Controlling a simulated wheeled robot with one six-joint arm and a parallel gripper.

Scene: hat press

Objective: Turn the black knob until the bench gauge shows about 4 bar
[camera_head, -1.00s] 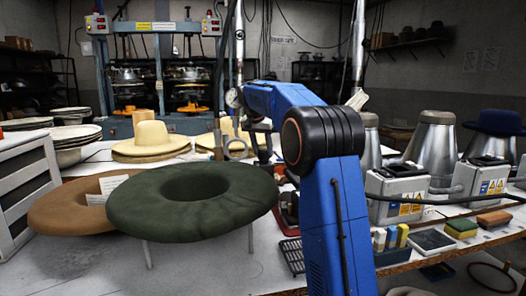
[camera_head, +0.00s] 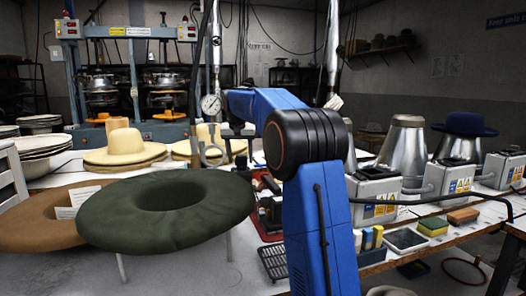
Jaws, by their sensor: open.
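A round white-faced gauge (camera_head: 211,104) stands upright just left of the far end of my blue arm. Its needle and numbers are too small to read. My gripper (camera_head: 238,131) is at the far end of the arm, beside and a little below the gauge. It is small and partly hidden by the arm, and I see nothing held in it. A small dark shape shows just below it, but I cannot tell whether this is the black knob. No black knob can be made out for certain.
A green felt hat (camera_head: 165,208) and a brown one (camera_head: 40,222) fill the bench's near left. Yellow hats (camera_head: 124,146) stand behind. Grey control boxes (camera_head: 378,192) and metal cones (camera_head: 403,140) are on the right. A black rack (camera_head: 274,262) lies near the front edge.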

